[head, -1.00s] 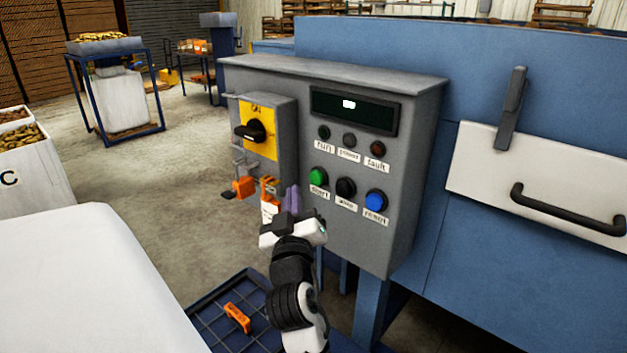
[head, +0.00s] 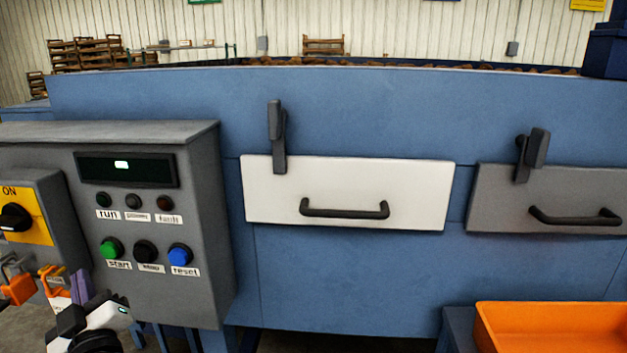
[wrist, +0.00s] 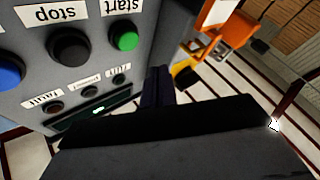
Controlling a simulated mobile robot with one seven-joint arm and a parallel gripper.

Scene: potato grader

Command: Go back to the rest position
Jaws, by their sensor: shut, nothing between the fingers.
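My gripper (head: 82,286) shows at the lower left of the head view, in front of the grey control box (head: 205,260). Its purple fingers are together and hold nothing. They point up, below and left of the green start button (head: 110,247). In the wrist view the dark fingers (wrist: 157,86) stand closed beside the box, which appears upside down. The start button (wrist: 124,41) and the black stop button (wrist: 70,47) show there. The fingers look apart from the buttons, but the exact gap is unclear.
An orange padlock (head: 20,289) and an orange clip with a white tag (head: 56,283) hang left of my gripper. The yellow-plated switch (head: 15,217) reads ON. White (head: 420,195) and grey (head: 500,210) hatches are on the blue machine. An orange crate (head: 550,320) stands lower right.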

